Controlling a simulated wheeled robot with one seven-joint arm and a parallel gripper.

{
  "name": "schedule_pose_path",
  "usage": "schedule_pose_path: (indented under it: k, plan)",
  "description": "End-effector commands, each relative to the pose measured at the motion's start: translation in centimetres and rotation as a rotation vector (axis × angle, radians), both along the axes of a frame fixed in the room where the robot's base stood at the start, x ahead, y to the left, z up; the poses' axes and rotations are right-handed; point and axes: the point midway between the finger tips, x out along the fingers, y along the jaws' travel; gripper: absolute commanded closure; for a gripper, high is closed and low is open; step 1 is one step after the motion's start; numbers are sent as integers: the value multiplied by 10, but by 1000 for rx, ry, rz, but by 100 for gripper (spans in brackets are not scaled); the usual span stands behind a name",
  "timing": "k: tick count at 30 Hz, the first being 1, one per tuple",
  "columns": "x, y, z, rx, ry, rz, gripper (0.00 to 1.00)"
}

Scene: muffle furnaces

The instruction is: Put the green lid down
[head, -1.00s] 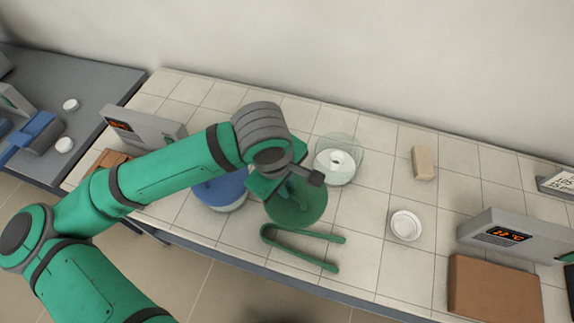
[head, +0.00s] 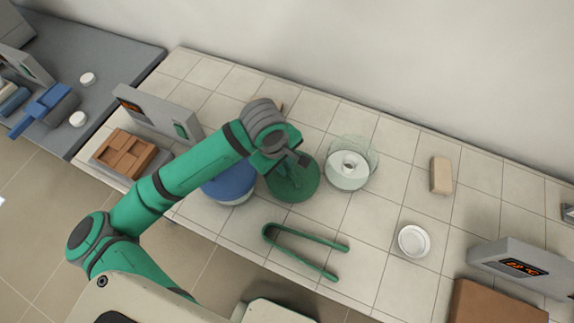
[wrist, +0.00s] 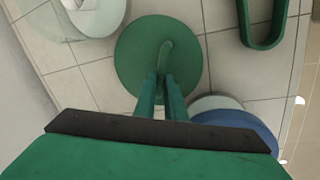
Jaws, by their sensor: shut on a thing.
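The green lid (head: 293,187) is a round disc with a raised grip, seen over the tiled bench in the head view. My gripper (head: 298,160) is above it. In the wrist view my gripper (wrist: 163,82) has its two fingers shut on the grip of the green lid (wrist: 134,50). The lid looks about level. I cannot tell whether its underside touches the bench. The far side of the lid is partly hidden by my wrist in the head view.
A blue-topped round container (head: 230,186) is close left of the lid, a clear glass dish (head: 349,172) close right. Green tongs (head: 303,240) lie in front. A white dish (head: 413,241) and beige block (head: 441,175) stand farther right. Bare tiles lie between tongs and white dish.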

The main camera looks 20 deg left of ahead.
Motion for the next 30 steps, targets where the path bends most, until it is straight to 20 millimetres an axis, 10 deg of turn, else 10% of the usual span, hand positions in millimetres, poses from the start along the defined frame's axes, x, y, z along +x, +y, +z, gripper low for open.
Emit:
schedule_pose_path:
  k: [16,18,30]
  plan:
    - [-2,6,-14,1,0,12,100]
    - [-2,6,-14,1,0,12,73]
    - [-2,5,-9,1,-1,9,71]
